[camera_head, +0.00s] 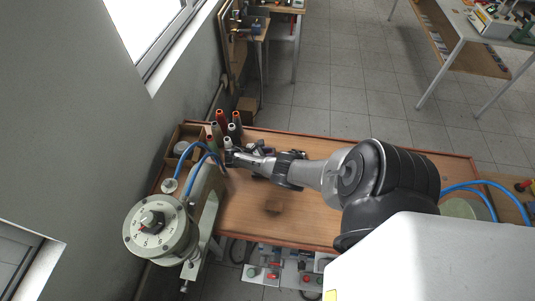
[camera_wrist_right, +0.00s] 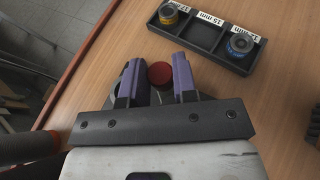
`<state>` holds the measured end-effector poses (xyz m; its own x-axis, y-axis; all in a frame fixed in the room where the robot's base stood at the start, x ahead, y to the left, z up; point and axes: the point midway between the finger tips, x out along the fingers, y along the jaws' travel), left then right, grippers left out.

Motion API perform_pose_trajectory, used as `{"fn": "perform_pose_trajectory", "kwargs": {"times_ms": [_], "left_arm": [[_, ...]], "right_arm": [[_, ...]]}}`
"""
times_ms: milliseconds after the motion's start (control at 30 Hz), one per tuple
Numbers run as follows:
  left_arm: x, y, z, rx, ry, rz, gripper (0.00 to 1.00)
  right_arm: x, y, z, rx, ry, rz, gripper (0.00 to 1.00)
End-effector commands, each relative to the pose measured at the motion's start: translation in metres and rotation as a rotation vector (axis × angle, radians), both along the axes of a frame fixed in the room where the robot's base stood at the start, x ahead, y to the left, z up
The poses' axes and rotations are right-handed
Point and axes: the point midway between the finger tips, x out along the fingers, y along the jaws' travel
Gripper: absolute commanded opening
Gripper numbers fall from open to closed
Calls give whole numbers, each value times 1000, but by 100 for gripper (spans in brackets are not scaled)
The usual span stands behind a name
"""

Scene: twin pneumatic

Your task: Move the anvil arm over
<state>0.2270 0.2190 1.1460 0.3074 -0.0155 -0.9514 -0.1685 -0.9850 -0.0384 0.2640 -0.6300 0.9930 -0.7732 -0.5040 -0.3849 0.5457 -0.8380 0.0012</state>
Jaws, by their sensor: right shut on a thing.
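My right gripper (camera_head: 232,157) reaches across the wooden bench from the right, its tip at the left part of the bench. In the right wrist view its two purple fingers (camera_wrist_right: 156,84) stand on either side of a round red knob (camera_wrist_right: 160,73), shut on it. A pale grey round part shows around and under the knob, largely hidden by the fingers. I cannot make out for certain which part is the anvil arm. A grey machine with a round dial (camera_head: 150,224) and a pale arm stands at the bench's left end. My left gripper is not in view.
A dark compartment tray (camera_wrist_right: 205,40) with millimetre labels holds a yellow ring (camera_wrist_right: 168,13) and a blue-and-yellow ring (camera_wrist_right: 239,44). Several coloured-tipped tubes (camera_head: 227,127) stand behind my right gripper. Blue hoses (camera_head: 185,152) loop beside it. The bench (camera_head: 310,215) is clear at the front middle.

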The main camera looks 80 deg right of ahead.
Motion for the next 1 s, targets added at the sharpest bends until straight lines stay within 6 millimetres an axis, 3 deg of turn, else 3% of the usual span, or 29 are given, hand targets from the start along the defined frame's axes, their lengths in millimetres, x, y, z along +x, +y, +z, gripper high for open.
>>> {"fn": "perform_pose_trajectory", "kwargs": {"times_ms": [167,200,433,767,1000], "left_arm": [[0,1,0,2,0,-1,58],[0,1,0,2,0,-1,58],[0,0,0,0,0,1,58],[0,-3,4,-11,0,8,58],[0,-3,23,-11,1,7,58]], "right_arm": [[-2,0,-1,0,3,-1,0],[-2,0,-1,0,3,-1,30],[-1,0,0,0,2,-1,52],[-1,0,5,-1,2,0,52],[-1,-1,41,-2,1,1,52]]}}
